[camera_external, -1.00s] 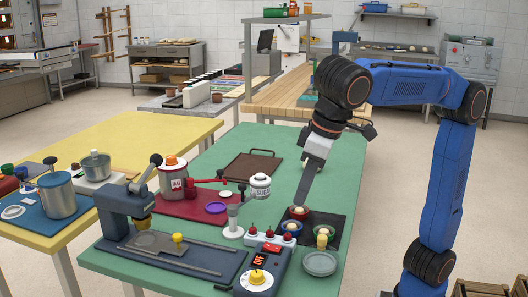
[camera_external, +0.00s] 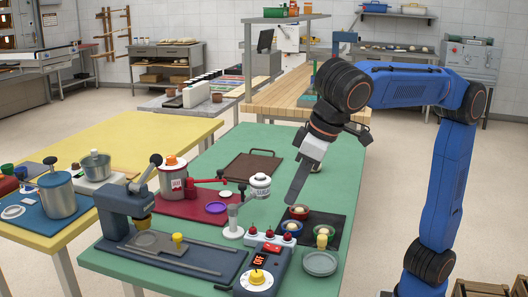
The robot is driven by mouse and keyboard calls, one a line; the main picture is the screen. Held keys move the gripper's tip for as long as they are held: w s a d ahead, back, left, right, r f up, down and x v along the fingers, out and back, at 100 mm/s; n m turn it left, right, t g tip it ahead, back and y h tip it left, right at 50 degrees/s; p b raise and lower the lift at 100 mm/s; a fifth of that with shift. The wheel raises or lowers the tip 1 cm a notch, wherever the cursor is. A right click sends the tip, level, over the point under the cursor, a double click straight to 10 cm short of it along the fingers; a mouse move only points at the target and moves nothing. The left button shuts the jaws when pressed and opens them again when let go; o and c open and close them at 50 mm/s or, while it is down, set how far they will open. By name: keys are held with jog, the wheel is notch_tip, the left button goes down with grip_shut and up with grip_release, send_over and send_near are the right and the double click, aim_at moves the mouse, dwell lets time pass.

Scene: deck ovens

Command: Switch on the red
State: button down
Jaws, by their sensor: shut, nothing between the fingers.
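A pale blue block (camera_external: 260,240) near the front of the green table carries several red knobs (camera_external: 268,233). I cannot tell which red item the task names, or the position of any switch. My gripper (camera_external: 290,202) is shut and empty, pointing down behind and above the block, apart from the knobs. Its fingers show as one narrow grey shape.
A white-topped stand (camera_external: 260,188) rises close on the left. A grey plate (camera_external: 320,264) lies front right.

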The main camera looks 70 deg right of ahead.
aim_at(276, 248)
jog(key=x, duration=1.3)
jog(key=shift+f, duration=0.25)
jog(key=shift+w, duration=0.1)
jog(key=shift+w+f+g, duration=0.15)
jog(key=shift+f+g, duration=0.05)
jog(key=shift+g, duration=0.2)
jog(key=shift+f, duration=0.2)
jog(key=shift+s+f, duration=0.1)
jog(key=shift+s, duration=0.9)
